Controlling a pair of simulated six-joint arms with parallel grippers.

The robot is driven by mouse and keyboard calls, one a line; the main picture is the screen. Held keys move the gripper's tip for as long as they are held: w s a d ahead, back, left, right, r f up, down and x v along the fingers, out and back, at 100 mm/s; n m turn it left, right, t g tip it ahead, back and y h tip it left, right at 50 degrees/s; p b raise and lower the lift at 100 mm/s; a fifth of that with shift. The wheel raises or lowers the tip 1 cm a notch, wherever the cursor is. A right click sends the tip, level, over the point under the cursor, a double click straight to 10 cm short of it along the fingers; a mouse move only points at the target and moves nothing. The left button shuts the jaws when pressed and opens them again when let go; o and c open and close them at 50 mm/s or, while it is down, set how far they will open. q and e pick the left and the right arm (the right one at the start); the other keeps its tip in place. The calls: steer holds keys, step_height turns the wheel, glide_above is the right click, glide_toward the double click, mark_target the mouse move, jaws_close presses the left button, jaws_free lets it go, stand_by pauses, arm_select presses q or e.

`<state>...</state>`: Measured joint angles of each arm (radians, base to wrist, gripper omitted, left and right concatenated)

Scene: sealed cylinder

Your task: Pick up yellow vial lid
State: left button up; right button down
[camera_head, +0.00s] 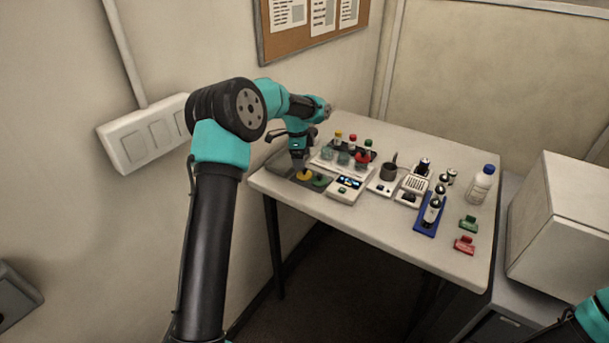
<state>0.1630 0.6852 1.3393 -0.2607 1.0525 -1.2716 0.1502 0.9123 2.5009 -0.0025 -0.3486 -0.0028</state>
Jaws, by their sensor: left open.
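A round yellow lid (304,176) lies on a dark mat (289,170) at the left end of the table. A green lid (320,181) lies just to its right. My left gripper (299,166) points down, open, right above the yellow lid at its back left side. Whether its fingertips touch the lid is too small to tell. A small vial with a yellow top (338,136) stands in the rack behind. My right gripper is out of view; only a piece of my right arm shows at the lower right corner.
A rack with red- and green-topped vials (367,143) and beakers stands close behind the gripper. A device with a lit display (347,187) is right of the lids. A blue tray (429,218), bottle (481,184) and clips (465,244) stand farther right. The table's front middle is clear.

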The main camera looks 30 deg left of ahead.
arm_select(q)
steer(key=shift+f, duration=0.1)
steer(key=shift+d+f, duration=0.2)
steer(key=shift+f, duration=0.65)
steer(key=shift+d+f, duration=0.15)
steer(key=shift+f, duration=0.65)
steer(key=shift+d+f, duration=0.2)
steer(key=shift+f, duration=0.65)
steer(key=c, duration=1)
steer(key=shift+r, duration=1.7)
steer(key=shift+s+d+r, duration=0.15)
steer(key=shift+s, duration=0.1)
steer(key=s+d+r, duration=0.1)
steer(key=s+d, duration=0.7)
steer(key=s, duration=0.5)
steer(key=shift+r, duration=0.15)
